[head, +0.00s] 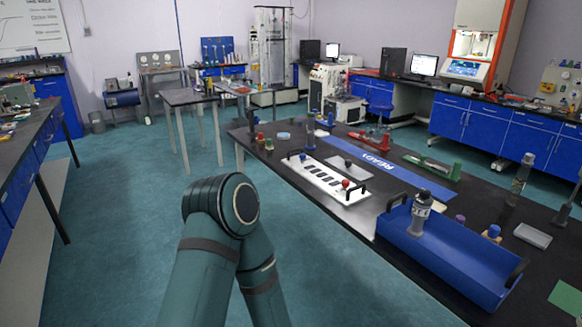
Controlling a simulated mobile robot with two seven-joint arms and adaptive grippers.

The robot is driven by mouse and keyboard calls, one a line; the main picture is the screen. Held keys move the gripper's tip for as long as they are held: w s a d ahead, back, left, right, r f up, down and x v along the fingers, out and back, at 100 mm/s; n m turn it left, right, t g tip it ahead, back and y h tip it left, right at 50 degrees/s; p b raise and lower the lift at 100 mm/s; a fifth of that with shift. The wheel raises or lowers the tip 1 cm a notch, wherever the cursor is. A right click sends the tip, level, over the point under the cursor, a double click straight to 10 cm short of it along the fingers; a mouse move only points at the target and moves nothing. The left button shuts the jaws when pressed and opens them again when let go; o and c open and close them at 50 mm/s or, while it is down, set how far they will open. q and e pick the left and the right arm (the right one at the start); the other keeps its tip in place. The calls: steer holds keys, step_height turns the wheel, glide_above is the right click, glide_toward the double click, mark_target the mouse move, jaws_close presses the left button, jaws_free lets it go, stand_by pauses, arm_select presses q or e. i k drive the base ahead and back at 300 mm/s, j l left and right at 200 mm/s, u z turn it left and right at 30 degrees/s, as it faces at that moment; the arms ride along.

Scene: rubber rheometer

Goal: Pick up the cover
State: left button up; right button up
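I cannot tell for sure which thing is the cover. A white plate (312,184) with a row of dark slots, a red knob and black end handles lies on the black table (330,225). A plain grey plate (349,167) lies just behind it. A teal arm link of mine rises from the bottom, left of the table. Neither gripper is in view, so what they hold is hidden.
A blue tray (445,258) with black handles stands at the table's front right, with a grey bottle (419,214) in it. A red fixture (370,144), a green-ended fixture (432,165) and a blue READ strip (405,175) lie behind. Open floor (110,220) is left.

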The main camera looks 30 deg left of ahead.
mark_target(347, 166)
steer(key=u, duration=0.45)
steer(key=z, duration=0.4)
steer(key=i+j+z, duration=0.1)
steer(key=z, duration=0.3)
steer(key=j+z, duration=0.35)
steer(key=i+j+z, duration=0.1)
steer(key=z, duration=0.3)
steer(key=j+z, duration=0.3)
steer(key=j, duration=0.15)
steer(key=j+z, duration=0.25)
steer(key=j, duration=0.2)
steer(key=j+z, duration=0.15)
steer(key=j, duration=0.35)
steer(key=k+j+z, duration=0.15)
steer(key=j, duration=0.3)
steer(key=k+j, duration=0.1)
steer(key=j, duration=0.35)
steer(key=j+z, duration=0.1)
steer(key=j, duration=0.4)
steer(key=k, duration=0.05)
